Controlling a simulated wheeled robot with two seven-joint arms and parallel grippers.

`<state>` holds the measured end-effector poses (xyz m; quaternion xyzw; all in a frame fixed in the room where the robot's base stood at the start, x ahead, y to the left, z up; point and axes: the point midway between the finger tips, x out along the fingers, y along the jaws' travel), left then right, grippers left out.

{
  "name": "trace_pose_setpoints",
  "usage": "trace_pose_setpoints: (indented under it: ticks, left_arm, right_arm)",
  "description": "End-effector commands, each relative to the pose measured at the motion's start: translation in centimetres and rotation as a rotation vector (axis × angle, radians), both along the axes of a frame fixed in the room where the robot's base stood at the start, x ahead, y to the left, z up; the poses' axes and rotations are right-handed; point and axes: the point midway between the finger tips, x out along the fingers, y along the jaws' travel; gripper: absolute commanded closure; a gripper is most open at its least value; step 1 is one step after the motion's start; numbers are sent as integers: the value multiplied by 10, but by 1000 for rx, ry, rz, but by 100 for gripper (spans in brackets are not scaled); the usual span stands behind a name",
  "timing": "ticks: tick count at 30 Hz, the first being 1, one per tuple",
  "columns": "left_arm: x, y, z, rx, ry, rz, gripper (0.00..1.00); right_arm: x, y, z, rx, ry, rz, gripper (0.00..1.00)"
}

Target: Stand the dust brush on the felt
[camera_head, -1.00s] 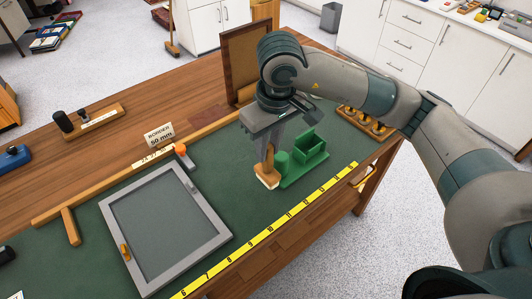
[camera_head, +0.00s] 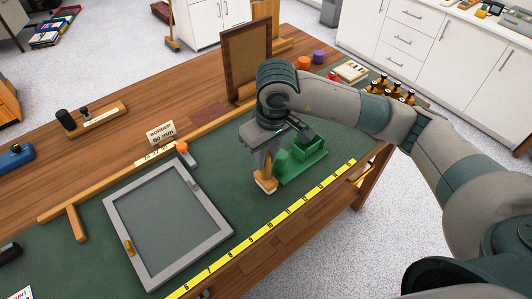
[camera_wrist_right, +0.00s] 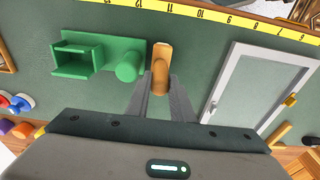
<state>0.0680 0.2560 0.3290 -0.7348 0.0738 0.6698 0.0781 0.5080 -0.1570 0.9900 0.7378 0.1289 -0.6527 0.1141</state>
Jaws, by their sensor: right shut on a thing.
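The dust brush (camera_head: 264,181) has a tan wooden body with a pale lower edge. My right gripper (camera_head: 265,158) is shut on it and holds it roughly upright over the green felt (camera_head: 240,208), just in front of the green holder. Whether its lower end touches the felt I cannot tell. In the right wrist view the brush (camera_wrist_right: 161,62) stands out between the two fingertips (camera_wrist_right: 160,85), beside the holder's round post. My left gripper is not in view.
A green holder (camera_head: 303,160) with a box and post stands close behind the brush. A grey frame (camera_head: 215,230) lies to the left. A yellow ruler (camera_head: 262,231) runs along the front edge. Several small bottles (camera_head: 390,90) stand at the back right.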

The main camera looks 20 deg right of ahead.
Motion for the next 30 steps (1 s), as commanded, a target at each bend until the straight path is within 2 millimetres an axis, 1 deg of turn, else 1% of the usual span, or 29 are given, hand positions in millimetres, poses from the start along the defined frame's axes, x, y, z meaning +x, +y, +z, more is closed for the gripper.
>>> trace_pose_setpoints:
  ticks: [6,14,15,16,17,26,30]
  left_arm:
    - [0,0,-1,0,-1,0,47]
    - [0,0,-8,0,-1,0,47]
    - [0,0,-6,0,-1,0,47]
    - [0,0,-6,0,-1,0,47]
    - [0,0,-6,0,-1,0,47]
    - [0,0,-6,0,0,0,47]
    - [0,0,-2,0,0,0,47]
  right_arm:
    - [0,0,0,0,-1,0,100]
    - [0,0,-4,0,-1,0,100]
    - [0,0,-3,0,0,-1,70]
    - [0,0,-3,0,0,-1,62]
    - [0,0,-3,0,0,-1,60]
    - [0,0,-3,0,0,0,60]
    - [0,0,0,0,0,0,60]
